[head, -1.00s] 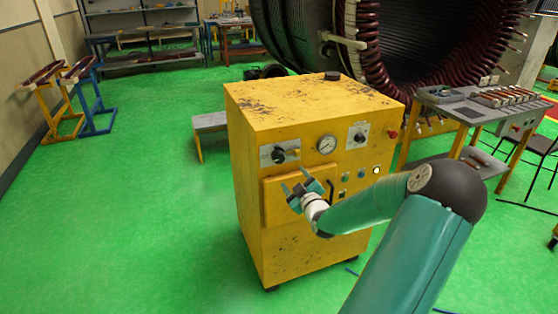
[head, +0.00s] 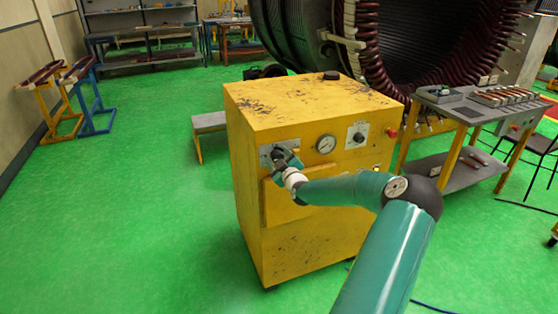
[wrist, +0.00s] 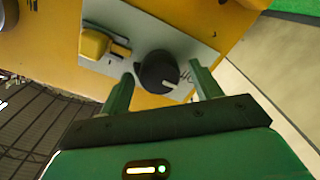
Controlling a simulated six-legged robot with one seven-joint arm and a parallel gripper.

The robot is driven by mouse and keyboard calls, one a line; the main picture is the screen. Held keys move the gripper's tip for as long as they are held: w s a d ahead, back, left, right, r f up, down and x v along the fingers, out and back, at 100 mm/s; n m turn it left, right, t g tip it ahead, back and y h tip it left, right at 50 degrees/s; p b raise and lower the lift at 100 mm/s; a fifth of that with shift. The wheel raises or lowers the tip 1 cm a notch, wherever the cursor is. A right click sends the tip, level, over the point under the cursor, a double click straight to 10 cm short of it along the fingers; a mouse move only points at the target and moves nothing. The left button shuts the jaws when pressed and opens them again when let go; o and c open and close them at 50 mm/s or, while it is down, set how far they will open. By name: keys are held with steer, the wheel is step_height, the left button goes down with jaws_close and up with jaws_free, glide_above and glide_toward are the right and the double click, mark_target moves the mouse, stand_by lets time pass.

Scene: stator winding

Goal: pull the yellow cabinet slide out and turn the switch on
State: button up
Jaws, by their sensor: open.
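The yellow cabinet (head: 310,220) stands upright on the green floor. A grey plate (head: 265,153) at the upper left of its front carries a black round switch (wrist: 160,72) with a white mark. A small yellow slide (wrist: 95,43) sits beside the switch on that plate in the wrist view. Whether the slide is in or out I cannot tell. My gripper (head: 284,160) is in front of the plate and hides most of it in the head view. In the wrist view my gripper (wrist: 161,76) is open, with a finger on either side of the switch; contact is not clear.
A pressure gauge (head: 326,144) and a second knob plate (head: 358,135) are to the right on the cabinet front. A raised yellow panel (head: 290,205) lies below. A tool table (head: 466,110) stands to the right.

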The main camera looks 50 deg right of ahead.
steer(key=c, duration=1)
steer(key=shift+o, duration=0.2)
steer(key=shift+m, duration=0.5)
steer(key=m, duration=0.2)
steer(key=shift+m, duration=0.3)
steer(key=m, duration=0.5)
steer(key=shift+s+d+m, duration=0.1)
steer(key=shift+m, duration=0.2)
steer(key=m, duration=0.8)
steer(key=shift+m, duration=0.3)
steer(key=shift+f, duration=0.1)
